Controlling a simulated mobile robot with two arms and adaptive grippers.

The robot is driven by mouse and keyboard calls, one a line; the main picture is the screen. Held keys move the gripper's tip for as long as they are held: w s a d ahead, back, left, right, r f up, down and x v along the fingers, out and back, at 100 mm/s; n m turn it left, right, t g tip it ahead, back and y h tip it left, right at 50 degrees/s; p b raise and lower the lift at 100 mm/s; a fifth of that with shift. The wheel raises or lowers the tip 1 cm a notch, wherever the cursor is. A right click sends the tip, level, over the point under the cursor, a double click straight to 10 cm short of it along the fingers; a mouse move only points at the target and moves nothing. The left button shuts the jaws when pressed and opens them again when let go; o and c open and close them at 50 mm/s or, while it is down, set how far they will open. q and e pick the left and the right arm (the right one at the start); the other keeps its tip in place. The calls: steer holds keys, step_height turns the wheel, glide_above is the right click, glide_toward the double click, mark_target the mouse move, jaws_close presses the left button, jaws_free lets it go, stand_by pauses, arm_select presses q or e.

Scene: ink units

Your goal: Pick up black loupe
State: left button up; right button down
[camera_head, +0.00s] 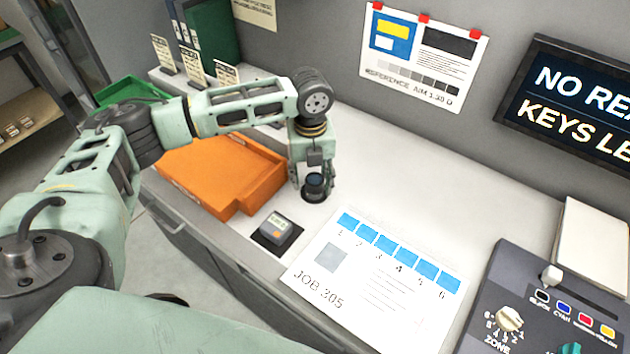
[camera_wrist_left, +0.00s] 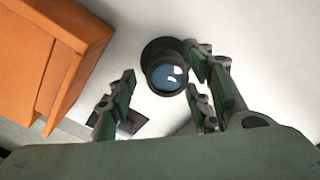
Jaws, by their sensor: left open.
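The black loupe (camera_head: 315,186) stands upright on the white counter, right of the orange tray. In the left wrist view the loupe (camera_wrist_left: 166,72) shows its round glass lens from above. My left gripper (camera_head: 312,180) is directly above and around the loupe's place, pointing down. In the left wrist view my left gripper (camera_wrist_left: 160,100) has its fingers spread, with the loupe at the far side of the gap, close to the right-hand fingers. I cannot tell whether a finger touches it. My right gripper is not in view.
The orange tray (camera_head: 213,167) is left of the loupe. A control console (camera_head: 540,305) stands at the right. The counter behind the sheet is clear.

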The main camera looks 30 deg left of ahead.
arm_select(q)
steer(key=shift+w+f, duration=0.1)
steer(key=shift+f, duration=0.65)
steer(key=shift+r, duration=0.1)
steer(key=c, duration=0.5)
steer(key=shift+c, duration=0.8)
steer(key=c, duration=0.4)
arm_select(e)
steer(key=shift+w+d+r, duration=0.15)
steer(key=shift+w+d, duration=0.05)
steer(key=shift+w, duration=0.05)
